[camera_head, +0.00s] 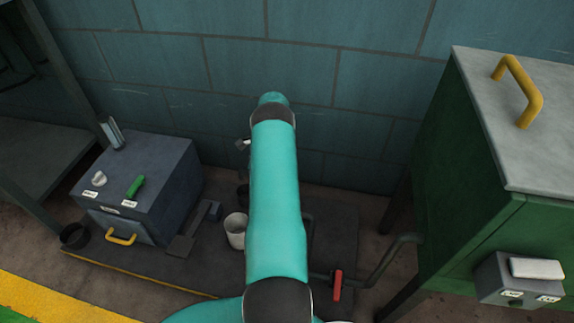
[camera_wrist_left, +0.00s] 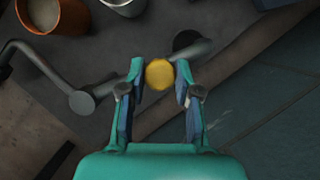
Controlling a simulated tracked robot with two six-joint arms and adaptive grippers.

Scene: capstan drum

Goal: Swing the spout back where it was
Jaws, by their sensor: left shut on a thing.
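In the left wrist view a round yellow knob (camera_wrist_left: 159,73) sits between the fingertips of my left gripper (camera_wrist_left: 160,77). The fingers are shut on it, one on each side. A grey pipe (camera_wrist_left: 110,82) runs beneath the knob, from a round end at left to a dark round part at upper right. It looks like the spout, but I cannot tell for sure how the knob joins it. In the head view my teal left arm reaches away through the middle and hides its gripper and the knob. My right gripper is not in view.
In the head view a white cup (camera_head: 236,230) stands left of my arm. A blue-grey box (camera_head: 150,185) is at left, a green cabinet (camera_head: 475,190) at right. A red handle (camera_head: 338,285) is near a bent pipe (camera_head: 390,256). An orange cup (camera_wrist_left: 52,16) shows in the wrist view.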

